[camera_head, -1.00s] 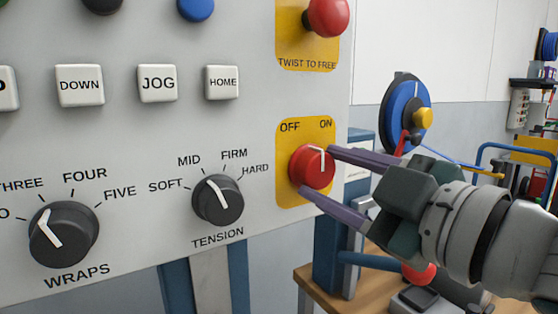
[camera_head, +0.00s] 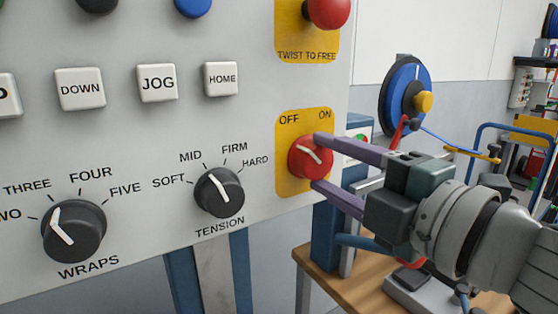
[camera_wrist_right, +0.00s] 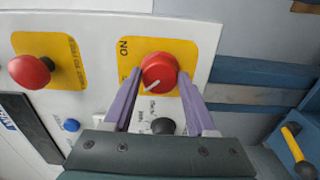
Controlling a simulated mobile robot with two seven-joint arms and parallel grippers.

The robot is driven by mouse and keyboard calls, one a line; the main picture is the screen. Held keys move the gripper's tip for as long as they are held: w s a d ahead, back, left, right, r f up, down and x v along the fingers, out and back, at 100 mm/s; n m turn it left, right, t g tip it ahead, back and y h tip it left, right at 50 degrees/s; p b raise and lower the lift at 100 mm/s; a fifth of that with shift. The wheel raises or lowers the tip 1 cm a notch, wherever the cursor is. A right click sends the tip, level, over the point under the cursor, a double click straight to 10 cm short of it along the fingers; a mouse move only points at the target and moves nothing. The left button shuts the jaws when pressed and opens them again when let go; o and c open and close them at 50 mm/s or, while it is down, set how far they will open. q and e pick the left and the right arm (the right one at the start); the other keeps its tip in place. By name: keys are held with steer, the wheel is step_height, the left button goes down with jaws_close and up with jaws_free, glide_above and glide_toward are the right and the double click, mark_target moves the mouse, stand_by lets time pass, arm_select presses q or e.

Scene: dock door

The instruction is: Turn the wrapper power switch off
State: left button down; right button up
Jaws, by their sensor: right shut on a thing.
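The wrapper power switch is a red round knob (camera_head: 305,165) on a yellow plate (camera_head: 290,183) marked OFF at left and ON at right. Its white line slants to the upper left, towards OFF. My right gripper (camera_head: 321,162) comes from the right, with one purple finger above and one below the knob, shut on it. In the right wrist view the two fingers flank the red knob (camera_wrist_right: 157,68), and its white line shows at its lower edge. My left gripper is not in view.
A red twist-to-free button (camera_head: 328,10) is above the switch. The black TENSION knob (camera_head: 219,193) and WRAPS knob (camera_head: 75,232) are to the left, below white buttons such as HOME (camera_head: 221,78). A wooden bench (camera_head: 330,265) stands below my right arm.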

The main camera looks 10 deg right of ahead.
stand_by(0.6)
steer(key=o, duration=1.4)
steer(key=shift+c, duration=0.2)
steer(key=shift+s, duration=0.1)
steer(key=b+v, duration=0.2)
steer(key=v, duration=0.7)
steer(key=shift+s, duration=0.3)
steer(key=shift+d, duration=0.1)
